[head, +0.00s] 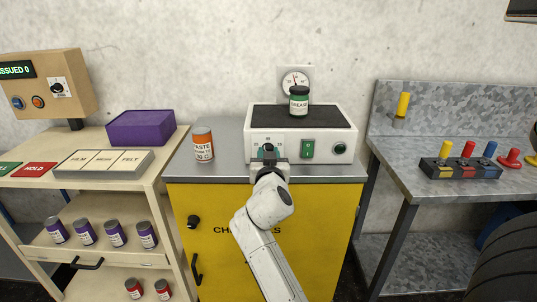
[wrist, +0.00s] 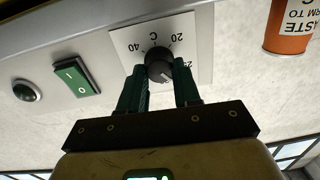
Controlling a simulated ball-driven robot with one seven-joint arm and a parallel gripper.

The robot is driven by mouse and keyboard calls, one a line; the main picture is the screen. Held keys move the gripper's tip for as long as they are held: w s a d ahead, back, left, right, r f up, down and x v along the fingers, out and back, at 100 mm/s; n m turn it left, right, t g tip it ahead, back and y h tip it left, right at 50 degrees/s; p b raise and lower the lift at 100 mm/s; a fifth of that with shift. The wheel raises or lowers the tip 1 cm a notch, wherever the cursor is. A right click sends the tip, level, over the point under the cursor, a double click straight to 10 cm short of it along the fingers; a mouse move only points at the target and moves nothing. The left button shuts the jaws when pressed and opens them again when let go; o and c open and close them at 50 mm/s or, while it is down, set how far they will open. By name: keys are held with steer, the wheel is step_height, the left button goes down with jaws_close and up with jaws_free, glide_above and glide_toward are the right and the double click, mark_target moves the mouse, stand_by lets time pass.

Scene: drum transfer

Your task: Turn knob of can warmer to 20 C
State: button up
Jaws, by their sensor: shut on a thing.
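The can warmer (head: 257,139) is a white box with a dark top on the grey counter of a yellow cabinet. Its black knob (wrist: 158,62) sits on a white dial plate (wrist: 203,28) with 40 and 20 readable upside down in the wrist view; another number is partly covered by a finger. My gripper (wrist: 160,82) has its green fingers on either side of the knob and is shut on it. In the head view my gripper (head: 269,163) is at the warmer's front. I cannot tell which number the knob's mark points to.
A green-labelled can (head: 299,100) stands on the warmer. A green rocker switch (head: 308,149) and a round button (head: 340,148) are right of the knob. An orange paste can (head: 203,145) stands to the left. A pressure-type gauge (head: 295,82) hangs on the wall behind.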

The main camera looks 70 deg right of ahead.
steer(key=n+p, duration=0.1)
steer(key=n, duration=0.4)
steer(key=shift+p, duration=0.35)
steer(key=n+p, duration=0.1)
steer(key=n, duration=0.3)
steer(key=shift+w+a+n+g+p, duration=0.1)
steer(key=shift+w+n+g+p, duration=0.05)
steer(key=shift+n+g+p, duration=0.25)
steer(key=n+p, duration=0.1)
steer(key=n, duration=0.3)
steer(key=shift+p, duration=0.4)
steer(key=n+p, duration=0.1)
steer(key=n, duration=0.3)
steer(key=shift+w+f+n+p, duration=0.1)
steer(key=shift+f+n+p, duration=0.1)
steer(key=shift+n+p, duration=0.2)
steer(key=o, duration=1.1)
steer(key=shift+c, duration=0.2)
steer(key=b+v, duration=0.1)
steer(key=v, duration=1)
steer(key=shift+w, duration=0.2)
steer(key=shift+f, duration=0.1)
